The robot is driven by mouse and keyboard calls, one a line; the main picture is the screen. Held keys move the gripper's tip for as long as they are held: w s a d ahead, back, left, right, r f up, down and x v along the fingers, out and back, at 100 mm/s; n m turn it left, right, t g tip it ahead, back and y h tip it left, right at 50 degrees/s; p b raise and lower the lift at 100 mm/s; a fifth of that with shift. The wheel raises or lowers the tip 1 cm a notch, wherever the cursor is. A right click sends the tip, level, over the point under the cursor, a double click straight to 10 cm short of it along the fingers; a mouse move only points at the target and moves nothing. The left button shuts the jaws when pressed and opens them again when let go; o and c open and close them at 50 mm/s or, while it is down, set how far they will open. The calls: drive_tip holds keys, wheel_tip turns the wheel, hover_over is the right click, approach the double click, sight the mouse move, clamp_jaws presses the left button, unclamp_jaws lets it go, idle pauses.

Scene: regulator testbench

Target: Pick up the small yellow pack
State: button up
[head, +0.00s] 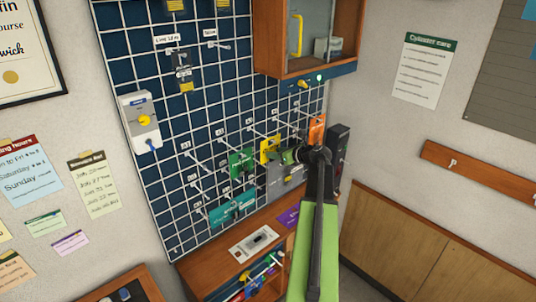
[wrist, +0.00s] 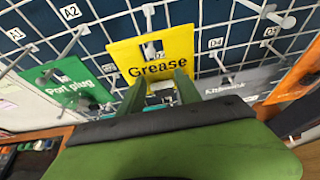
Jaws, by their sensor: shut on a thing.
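The small yellow pack, printed "Grease", shows in the wrist view (wrist: 150,62) and in the head view (head: 269,147), in front of the wire grid. My gripper (wrist: 160,88) is shut on its lower edge, with a green finger on each side below the print. In the head view, my gripper (head: 290,156) is just right of the pack. A light peg (wrist: 148,12) shows above the pack's hanging hole. I cannot tell whether the pack still hangs on it.
A green "Port plug" pack (wrist: 68,84) hangs to the left. A grey pack (wrist: 238,82) and an orange pack (wrist: 300,72) are to the right. Bare pegs stick out of the grid. A wooden cabinet (head: 290,68) is above, and a wooden shelf (head: 215,252) below.

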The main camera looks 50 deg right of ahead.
clamp_jaws()
drive_tip(key=shift+r, duration=0.1)
drive_tip(key=shift+s+r+p, duration=0.4)
drive_tip(key=shift+r+p, duration=0.35)
drive_tip(key=shift+p, duration=0.1)
drive_tip(key=s+a, duration=0.1)
drive_tip(key=s, duration=1.6)
drive_tip(key=shift+a, duration=0.15)
drive_tip(key=shift+f, duration=0.1)
drive_tip(key=shift+f, duration=0.1)
